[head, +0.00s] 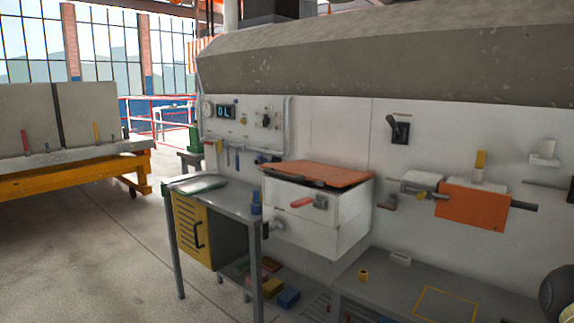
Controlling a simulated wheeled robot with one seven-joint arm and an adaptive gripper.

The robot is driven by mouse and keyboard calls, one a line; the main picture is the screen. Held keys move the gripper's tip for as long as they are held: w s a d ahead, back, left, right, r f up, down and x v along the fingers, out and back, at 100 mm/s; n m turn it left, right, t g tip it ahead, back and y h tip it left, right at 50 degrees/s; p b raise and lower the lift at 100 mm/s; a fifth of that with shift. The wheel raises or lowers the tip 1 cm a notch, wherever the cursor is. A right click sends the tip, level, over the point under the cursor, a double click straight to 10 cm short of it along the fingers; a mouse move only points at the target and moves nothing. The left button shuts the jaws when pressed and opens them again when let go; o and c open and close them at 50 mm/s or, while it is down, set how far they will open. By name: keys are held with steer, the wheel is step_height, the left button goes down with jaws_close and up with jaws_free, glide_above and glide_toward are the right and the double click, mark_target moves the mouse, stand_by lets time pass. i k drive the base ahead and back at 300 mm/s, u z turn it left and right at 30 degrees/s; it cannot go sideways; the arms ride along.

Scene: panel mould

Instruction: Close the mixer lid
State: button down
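A white box (312,222) juts from the white wall panel at the middle of the head view, and I take it to be the mixer. An orange lid (318,173) lies across its top, nearly flat. A dark strip shows under the lid's front edge; I cannot tell whether that is a gap. A red handle (301,203) and a grey latch-like piece (321,202) are on the box front. My gripper's fingers do not show. A dark rounded part at the lower right edge may be mine.
A grey bench (228,203) with a yellow cabinet (193,231) stands left of the box. A low grey table (395,285) is at lower right. An orange plate (472,206) hangs on a wall rod. Coloured blocks (288,298) lie below. Open floor is at left.

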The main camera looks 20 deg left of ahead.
mark_target(324, 174)
steer(key=z, duration=1)
steer(key=i, duration=0.95)
steer(key=u, duration=2.8)
